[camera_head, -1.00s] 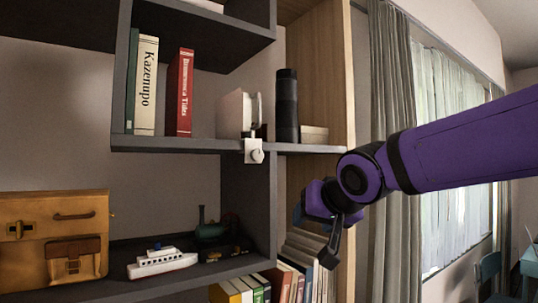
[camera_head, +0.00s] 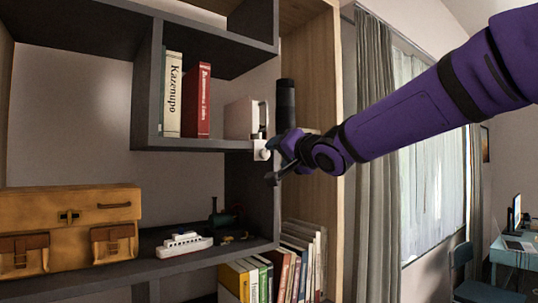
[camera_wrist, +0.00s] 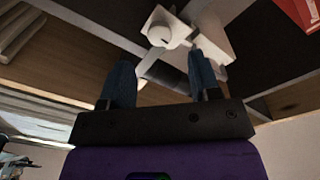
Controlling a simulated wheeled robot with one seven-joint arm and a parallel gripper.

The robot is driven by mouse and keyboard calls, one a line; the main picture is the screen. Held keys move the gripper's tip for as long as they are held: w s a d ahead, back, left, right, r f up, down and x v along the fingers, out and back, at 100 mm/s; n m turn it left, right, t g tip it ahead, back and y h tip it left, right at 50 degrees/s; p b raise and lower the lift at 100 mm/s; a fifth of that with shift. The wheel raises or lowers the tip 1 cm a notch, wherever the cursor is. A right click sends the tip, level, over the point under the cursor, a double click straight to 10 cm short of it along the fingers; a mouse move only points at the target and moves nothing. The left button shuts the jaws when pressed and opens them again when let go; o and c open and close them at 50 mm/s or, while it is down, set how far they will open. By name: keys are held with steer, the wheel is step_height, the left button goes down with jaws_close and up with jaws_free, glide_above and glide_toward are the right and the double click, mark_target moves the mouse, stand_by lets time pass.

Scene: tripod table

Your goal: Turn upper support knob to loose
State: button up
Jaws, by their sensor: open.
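The support knob (camera_wrist: 160,34) is a small round white knob on a white bracket (camera_wrist: 185,28) in the wrist view. In the head view the bracket (camera_head: 262,150) sits at the right end of the middle shelf's front edge. My gripper (camera_wrist: 161,66) is open and empty, with its two dark blue fingers pointing toward the knob. The knob lies beyond the fingertips, roughly centred between them, and seems apart from them. In the head view my gripper (camera_head: 283,160) is just right of the bracket and partly overlaps it.
The dark shelf edge (camera_head: 195,144) runs left from the bracket. A black cylinder (camera_head: 285,98) and a white upright object (camera_head: 240,118) stand above it. Open room lies in front.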

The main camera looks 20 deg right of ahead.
mark_target(266, 153)
steer(key=shift+x, duration=3)
steer(key=shift+c, duration=0.5)
steer(key=c, duration=0.8)
